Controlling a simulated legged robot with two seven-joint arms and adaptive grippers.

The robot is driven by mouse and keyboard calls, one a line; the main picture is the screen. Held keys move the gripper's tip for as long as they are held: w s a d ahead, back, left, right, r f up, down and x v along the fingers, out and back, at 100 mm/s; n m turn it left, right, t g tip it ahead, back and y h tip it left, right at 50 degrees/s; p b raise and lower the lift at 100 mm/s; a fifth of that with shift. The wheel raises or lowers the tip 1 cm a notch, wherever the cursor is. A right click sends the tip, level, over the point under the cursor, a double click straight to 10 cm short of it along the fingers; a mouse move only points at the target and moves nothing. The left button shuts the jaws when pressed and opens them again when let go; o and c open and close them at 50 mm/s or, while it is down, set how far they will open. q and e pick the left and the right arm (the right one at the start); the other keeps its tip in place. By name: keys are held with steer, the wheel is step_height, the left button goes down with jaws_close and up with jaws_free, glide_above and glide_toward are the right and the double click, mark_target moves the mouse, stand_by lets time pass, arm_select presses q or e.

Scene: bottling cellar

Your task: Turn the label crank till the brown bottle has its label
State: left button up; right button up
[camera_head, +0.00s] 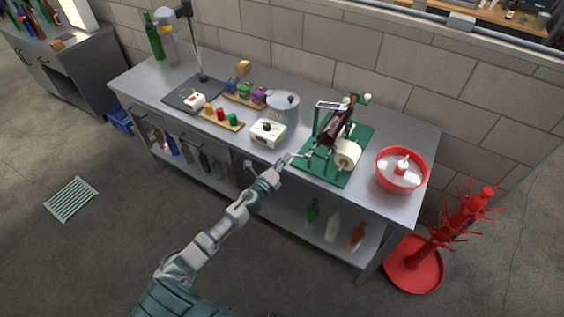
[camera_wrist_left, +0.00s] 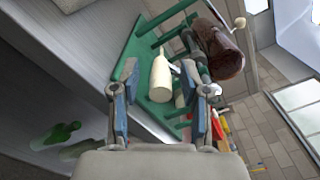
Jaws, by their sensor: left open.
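The brown bottle (camera_head: 338,124) lies tilted on the green labelling stand (camera_head: 323,172) on the bench. It shows dark and glossy in the wrist view (camera_wrist_left: 222,52); I see no label on the side in view. A white label roll (camera_head: 347,153) sits in front of it. My left gripper (camera_head: 299,157) is at the stand's left side. In the wrist view my open jaws (camera_wrist_left: 165,97) stand on either side of a cream tapered piece (camera_wrist_left: 161,80), which looks like the crank handle. I cannot tell whether they touch it. My right gripper is out of view.
A red bowl (camera_head: 389,180) stands right of the stand. A white box with a dark knob (camera_head: 267,133) and a grey pot (camera_head: 282,106) stand left. A red bottle tree (camera_head: 436,246) stands on the floor at right.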

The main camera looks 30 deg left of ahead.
arm_select(q)
steer(key=s, duration=1.2)
steer(key=shift+a, duration=0.25)
steer(key=shift+f, duration=0.15)
